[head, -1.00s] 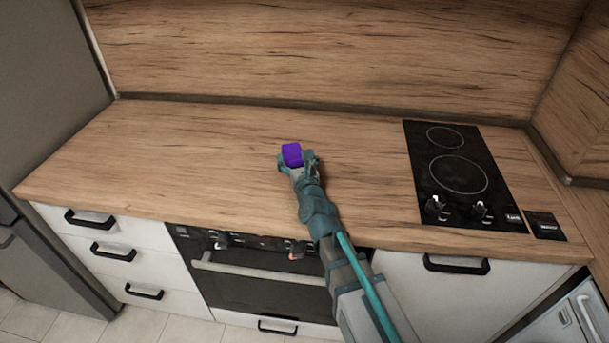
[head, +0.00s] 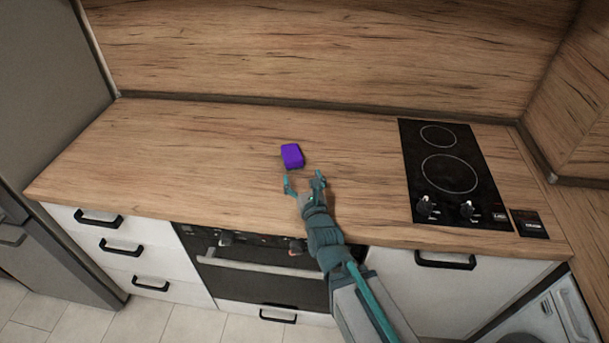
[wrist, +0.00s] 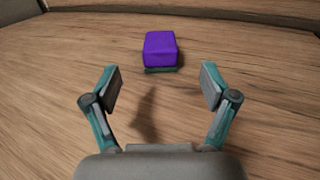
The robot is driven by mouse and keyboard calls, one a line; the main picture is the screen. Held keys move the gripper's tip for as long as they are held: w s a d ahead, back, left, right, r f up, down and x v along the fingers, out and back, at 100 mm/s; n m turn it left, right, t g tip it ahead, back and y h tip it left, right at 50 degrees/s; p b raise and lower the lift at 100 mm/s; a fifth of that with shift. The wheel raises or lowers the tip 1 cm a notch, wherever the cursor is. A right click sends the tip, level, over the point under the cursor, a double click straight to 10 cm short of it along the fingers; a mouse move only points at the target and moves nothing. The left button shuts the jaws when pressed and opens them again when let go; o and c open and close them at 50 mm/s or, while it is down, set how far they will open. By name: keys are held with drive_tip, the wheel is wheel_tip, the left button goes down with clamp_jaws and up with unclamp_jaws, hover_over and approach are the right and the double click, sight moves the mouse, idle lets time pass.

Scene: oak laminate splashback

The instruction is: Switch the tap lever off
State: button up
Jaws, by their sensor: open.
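No tap or tap lever shows in either view. My gripper (head: 304,184) is open and empty above the wooden worktop (head: 200,150). A small purple block (head: 292,156) rests on the worktop just beyond the fingertips, apart from them. In the wrist view the purple block (wrist: 160,48) sits ahead of the two spread fingers, with a dark greenish edge along its base. Nothing lies between the fingers.
A black hob (head: 449,172) with two rings and knobs is set in the worktop to the right. An oven (head: 260,268) and white drawers are below. A wooden splashback (head: 340,55) stands behind. The worktop left of the block is clear.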

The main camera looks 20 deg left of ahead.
drive_tip(key=shift+s+d+r+p, duration=0.15)
drive_tip(key=shift+s+d+p, duration=0.2)
drive_tip(key=shift+p, duration=1.25)
drive_tip(key=shift+s+d+r+p, duration=0.15)
drive_tip(key=shift+s+p, duration=0.3)
drive_tip(key=shift+p, duration=1.1)
drive_tip(key=shift+s+d+f+p, duration=0.15)
drive_tip(key=shift+s+f+p, duration=0.1)
drive_tip(key=shift+p, duration=0.4)
